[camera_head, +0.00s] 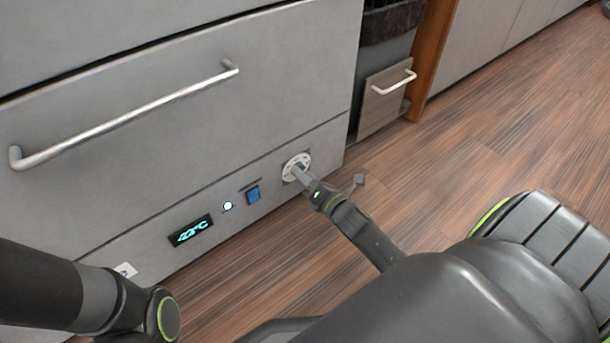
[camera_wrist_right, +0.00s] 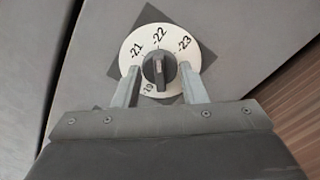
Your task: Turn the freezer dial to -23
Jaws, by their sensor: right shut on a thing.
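The freezer dial (camera_head: 296,167) is a round white plate with a dark knob, low on the grey freezer front. In the right wrist view the dial's knob (camera_wrist_right: 159,70) is in the middle, with marks -21, -22 and -23 around the upper plate. The knob's pale line points up, roughly at -22. My right gripper (camera_head: 302,175) is shut on the knob, with one finger on each side of it. The lit display (camera_head: 191,230) shows a minus reading in °C; its last digit is hard to read. My left arm shows at lower left, its gripper out of view.
A blue switch (camera_head: 253,194) and a small round light (camera_head: 228,206) sit between the dial and the display. A long drawer handle (camera_head: 125,115) sticks out above. Open wooden floor (camera_head: 500,130) lies to the right.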

